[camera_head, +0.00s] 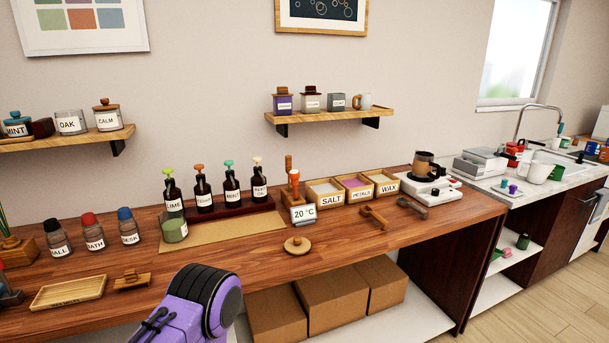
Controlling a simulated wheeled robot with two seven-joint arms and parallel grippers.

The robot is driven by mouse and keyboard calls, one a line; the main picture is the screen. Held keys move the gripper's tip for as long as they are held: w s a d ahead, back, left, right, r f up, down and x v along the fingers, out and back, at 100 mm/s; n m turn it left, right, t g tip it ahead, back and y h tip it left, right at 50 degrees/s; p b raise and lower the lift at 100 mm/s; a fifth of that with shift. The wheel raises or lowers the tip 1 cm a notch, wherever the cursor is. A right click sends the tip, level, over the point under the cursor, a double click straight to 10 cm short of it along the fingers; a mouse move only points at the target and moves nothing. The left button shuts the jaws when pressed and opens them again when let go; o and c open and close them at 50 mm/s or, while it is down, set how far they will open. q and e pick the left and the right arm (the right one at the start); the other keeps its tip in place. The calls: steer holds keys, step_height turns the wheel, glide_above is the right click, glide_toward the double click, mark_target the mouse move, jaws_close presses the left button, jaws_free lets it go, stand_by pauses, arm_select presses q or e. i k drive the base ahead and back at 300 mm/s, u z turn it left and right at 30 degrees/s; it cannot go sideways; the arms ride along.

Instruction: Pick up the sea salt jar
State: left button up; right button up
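No label that I can read says sea salt. On the middle wall shelf (335,116) stand a purple jar (282,105), a pale jar with a dark lid (310,103) and a grey jar (336,103); their small labels are too small to read surely. An open wooden box labelled SALT (325,194) stands on the wooden counter, beside boxes labelled PETALS and WAX. Neither gripper shows; only a purple and black arm part of mine is at the bottom, in front of the counter edge.
A thermometer display (303,213), small wooden tools (373,217) and a round wooden lid (297,245) lie nearer the front. Cardboard boxes (331,301) sit below.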

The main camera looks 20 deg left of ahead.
mark_target(173, 223)
steer(key=u, duration=1.5)
steer(key=k, duration=0.5)
steer(key=u, duration=1.6)
steer(key=i, duration=1.15)
steer(key=z, duration=2.65)
